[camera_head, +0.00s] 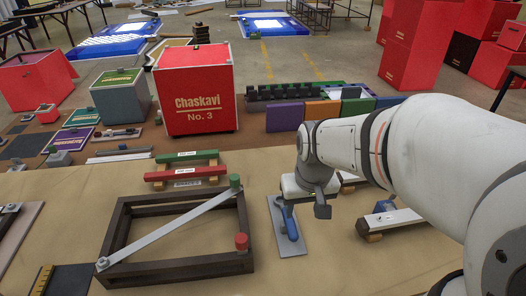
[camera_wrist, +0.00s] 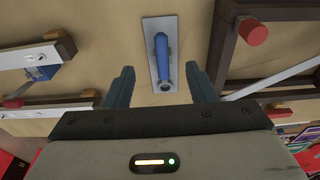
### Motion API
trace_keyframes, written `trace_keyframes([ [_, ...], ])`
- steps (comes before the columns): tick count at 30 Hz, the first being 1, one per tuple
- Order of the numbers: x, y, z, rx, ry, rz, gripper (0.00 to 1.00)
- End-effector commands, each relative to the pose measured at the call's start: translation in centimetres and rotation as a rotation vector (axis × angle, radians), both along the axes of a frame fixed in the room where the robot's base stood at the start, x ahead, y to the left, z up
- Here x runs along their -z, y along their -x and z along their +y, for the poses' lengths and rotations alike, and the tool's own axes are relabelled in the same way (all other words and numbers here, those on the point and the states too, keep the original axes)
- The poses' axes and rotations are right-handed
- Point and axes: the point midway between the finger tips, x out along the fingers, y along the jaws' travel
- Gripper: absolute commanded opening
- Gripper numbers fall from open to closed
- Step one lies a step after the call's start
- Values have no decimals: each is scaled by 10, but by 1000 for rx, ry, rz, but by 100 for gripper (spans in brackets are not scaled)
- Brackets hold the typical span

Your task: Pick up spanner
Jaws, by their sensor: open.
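I cannot clearly make out a spanner in either view. A flat grey plate with a blue handle (camera_head: 290,240) lies on the tan tabletop below my wrist in the head view. It also shows at the top middle of the wrist view, with its blue handle (camera_wrist: 161,60) pointing toward my gripper. My gripper (camera_wrist: 160,72) is open and empty, its two dark fingers apart on either side of the handle's line. No contact with the handle shows. In the head view my wrist hides part of the table, and the fingertips cannot be made out.
A dark wooden frame (camera_head: 180,268) with a diagonal metal bar and green and red knobs stands left of the plate. A pale bar with a blue piece (camera_head: 384,206) lies to the right. A red box (camera_head: 196,90) stands behind. Bare tabletop lies in front of the plate.

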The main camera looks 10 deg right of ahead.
Motion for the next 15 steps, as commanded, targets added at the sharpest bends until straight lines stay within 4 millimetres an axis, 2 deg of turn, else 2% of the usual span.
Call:
trace_keyframes([
  [1,5,-15,0,0,0,30,51],
  [6,33,-55,1,1,1,91,51],
  [9,49,-70,1,3,1,117,51],
  [15,70,-85,2,4,1,142,51],
])
